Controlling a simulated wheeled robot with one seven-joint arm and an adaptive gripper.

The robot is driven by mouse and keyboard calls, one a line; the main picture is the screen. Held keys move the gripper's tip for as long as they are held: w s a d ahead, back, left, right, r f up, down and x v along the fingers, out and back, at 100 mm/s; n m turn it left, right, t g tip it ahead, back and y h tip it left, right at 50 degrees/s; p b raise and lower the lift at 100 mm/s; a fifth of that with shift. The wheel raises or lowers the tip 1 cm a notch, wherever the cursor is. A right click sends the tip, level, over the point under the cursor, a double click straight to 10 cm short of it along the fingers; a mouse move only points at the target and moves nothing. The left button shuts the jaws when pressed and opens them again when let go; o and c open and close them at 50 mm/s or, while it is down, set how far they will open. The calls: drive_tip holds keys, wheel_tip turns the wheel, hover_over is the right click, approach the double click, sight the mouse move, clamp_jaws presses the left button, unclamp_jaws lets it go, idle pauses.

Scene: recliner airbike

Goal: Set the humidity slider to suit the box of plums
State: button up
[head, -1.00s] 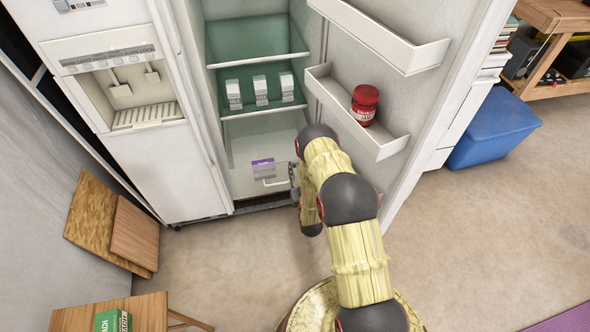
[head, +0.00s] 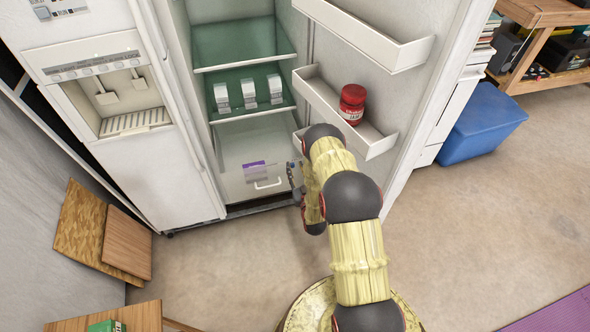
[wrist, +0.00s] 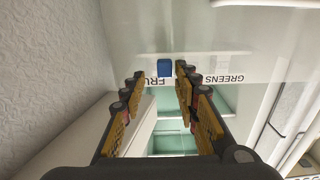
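The blue humidity slider (wrist: 164,68) sits on a white strip (wrist: 240,81) in the wrist view. The strip reads "FRU...", partly hidden, on the left and "GREENS" on the right; the slider is between these words. My gripper (wrist: 160,75) is open and empty, with one finger on each side of the slider; I cannot tell if either touches it. In the head view my gripper (head: 296,178) is at the right side of the clear lower drawer (head: 232,187). A small purple box (head: 255,170) shows at this drawer; its label is unreadable, so I cannot confirm plums.
The fridge door stands open on the right, with a red jar (head: 352,103) in its lower bin (head: 383,147). White cartons (head: 248,95) stand on a fridge shelf. Wooden boards (head: 126,245) lean at the left.

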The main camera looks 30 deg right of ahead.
drive_tip(key=shift+s+a, duration=0.1)
drive_tip(key=v, duration=1.1)
drive_tip(key=shift+s, duration=0.35)
drive_tip(key=shift+a+f, duration=0.1)
